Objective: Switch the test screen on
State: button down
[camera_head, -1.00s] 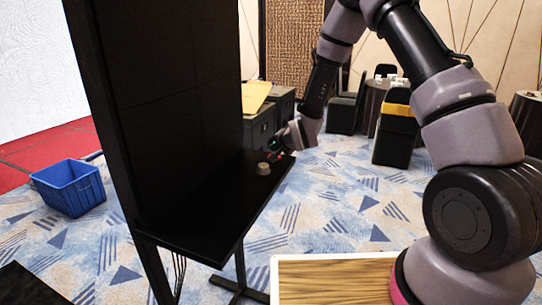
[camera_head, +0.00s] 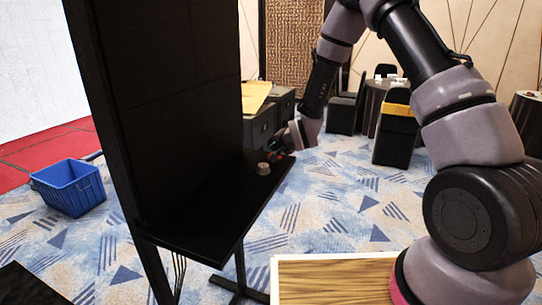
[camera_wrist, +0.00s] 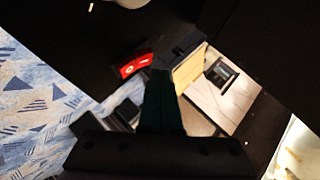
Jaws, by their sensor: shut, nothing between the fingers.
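The screen panel (camera_head: 170,85) stands upright at the left centre of the head view, and its face is black. A black shelf (camera_head: 205,215) juts out from its foot. In the wrist view a red rocker switch (camera_wrist: 135,66) with white marks sits on a black surface. My gripper (camera_wrist: 161,76) is shut and empty, its dark fingertips just right of the switch in that picture. I cannot tell whether they touch it. In the head view my gripper (camera_head: 275,152) is small and dark at the shelf's far end.
A small grey-beige round object (camera_head: 263,169) sits on the shelf close to my gripper. Dark cabinets (camera_head: 262,122) with a yellow item (camera_head: 255,96) on top stand behind. A blue crate (camera_head: 70,188) is on the patterned carpet at left.

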jog(key=shift+f, duration=0.1)
jog(key=shift+a+f, duration=0.15)
jog(key=shift+f, duration=0.1)
jog(key=shift+w+a+f, duration=0.1)
jog(key=shift+f, duration=0.3)
dwell(0.7)
jog(key=shift+r, duration=0.1)
jog(key=shift+d+r, duration=0.25)
jog(key=shift+r, duration=0.45)
jog(key=shift+r, duration=0.1)
jog(key=shift+s+d+r, duration=0.15)
jog(key=shift+d+r, duration=0.1)
jog(key=shift+r, duration=0.5)
jog(key=shift+s+d+r, duration=0.1)
jog(key=shift+d+r, duration=0.1)
jog(key=shift+r, duration=0.55)
jog(key=shift+s+d+r, duration=0.15)
jog(key=shift+d+r, duration=0.1)
jog(key=shift+r, duration=0.5)
